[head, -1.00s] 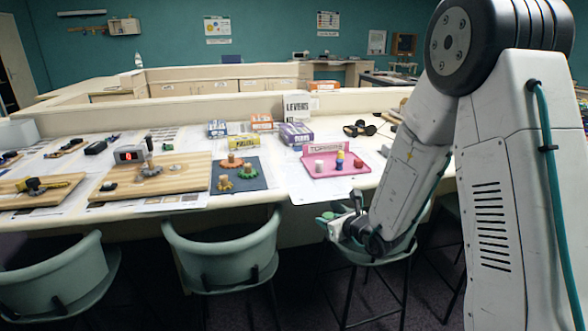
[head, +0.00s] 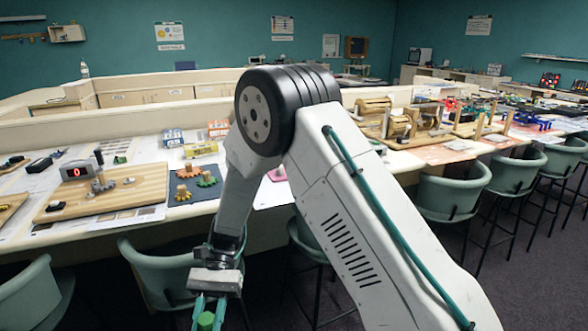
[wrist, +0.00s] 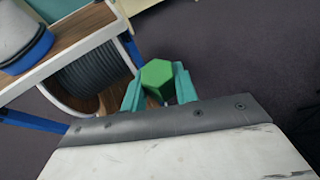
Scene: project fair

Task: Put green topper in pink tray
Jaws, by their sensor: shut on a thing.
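My gripper (head: 208,308) hangs low at the bottom of the head view, in front of the table and chairs. Its teal fingers are shut on the green topper (head: 206,320), a green piece with a hexagonal face. The topper also shows in the wrist view (wrist: 157,74), between the fingers of my gripper (wrist: 160,88). The pink tray (head: 277,174) stands on the table beyond my arm. My arm hides most of it, and only a small pink part shows. Its contents cannot be seen now.
A dark blue mat (head: 207,191) with small orange and green pieces lies left of the pink tray. A wooden board (head: 118,194) with a red display is further left. Green chairs (head: 160,272) line the table's front. A wooden shelf (wrist: 75,58) shows in the wrist view.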

